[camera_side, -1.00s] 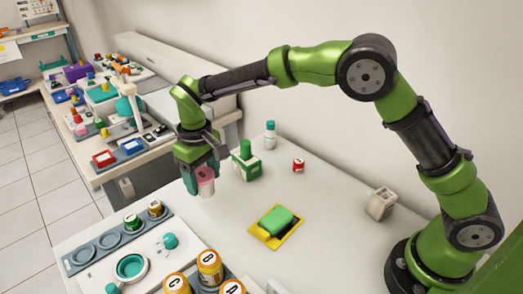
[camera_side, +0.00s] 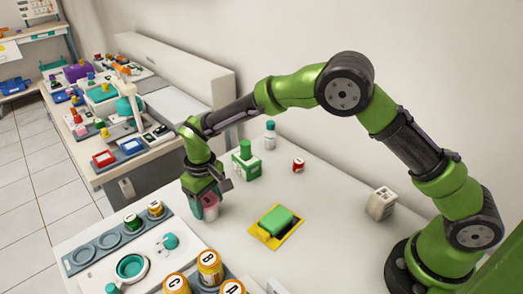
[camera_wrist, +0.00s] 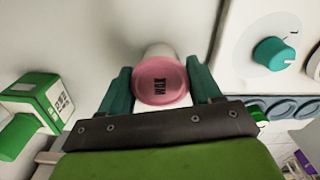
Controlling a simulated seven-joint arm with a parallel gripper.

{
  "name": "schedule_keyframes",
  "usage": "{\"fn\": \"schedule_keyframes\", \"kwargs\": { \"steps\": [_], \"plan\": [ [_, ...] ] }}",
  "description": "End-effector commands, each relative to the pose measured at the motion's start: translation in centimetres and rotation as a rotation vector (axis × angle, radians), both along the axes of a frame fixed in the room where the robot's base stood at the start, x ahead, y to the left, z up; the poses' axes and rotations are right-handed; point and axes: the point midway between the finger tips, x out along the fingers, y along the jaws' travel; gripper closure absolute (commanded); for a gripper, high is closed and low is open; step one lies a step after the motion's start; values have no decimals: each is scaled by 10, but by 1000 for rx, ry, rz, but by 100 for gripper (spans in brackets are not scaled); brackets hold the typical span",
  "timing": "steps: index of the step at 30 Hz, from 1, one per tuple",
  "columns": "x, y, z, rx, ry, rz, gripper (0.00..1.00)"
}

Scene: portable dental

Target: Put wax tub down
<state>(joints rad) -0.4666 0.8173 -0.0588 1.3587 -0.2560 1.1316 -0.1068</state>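The wax tub (camera_wrist: 163,82) is a whitish tub with a pink lid marked "WAX". In the wrist view it sits between the two teal fingers of my gripper (camera_wrist: 161,88), which are closed against its sides. In the side view the wax tub (camera_side: 210,210) shows below my gripper (camera_side: 205,200), upright and low at the white table (camera_side: 235,225). I cannot tell for certain whether its base touches the table. My gripper's fingers partly hide it.
A green-and-white box (camera_side: 246,167) stands just behind the gripper. A yellow tray with a green block (camera_side: 279,220) lies to the right. A grey rack with round wells (camera_side: 108,240) and a white panel with a teal knob (camera_side: 170,241) are at the front left.

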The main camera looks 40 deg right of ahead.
Motion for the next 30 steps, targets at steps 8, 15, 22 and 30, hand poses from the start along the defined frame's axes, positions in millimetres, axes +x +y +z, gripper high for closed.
{"fn": "schedule_keyframes", "kwargs": {
  "steps": [8, 15, 22, 30],
  "plan": [
    [0, 0, 0, 0, 1, -1, 11],
    [0, 0, 5, 1, 0, -1, 11],
    [0, 0, 43, 3, -4, 0, 11],
    [0, 0, 99, 2, -3, 0, 11]
  ]
}}
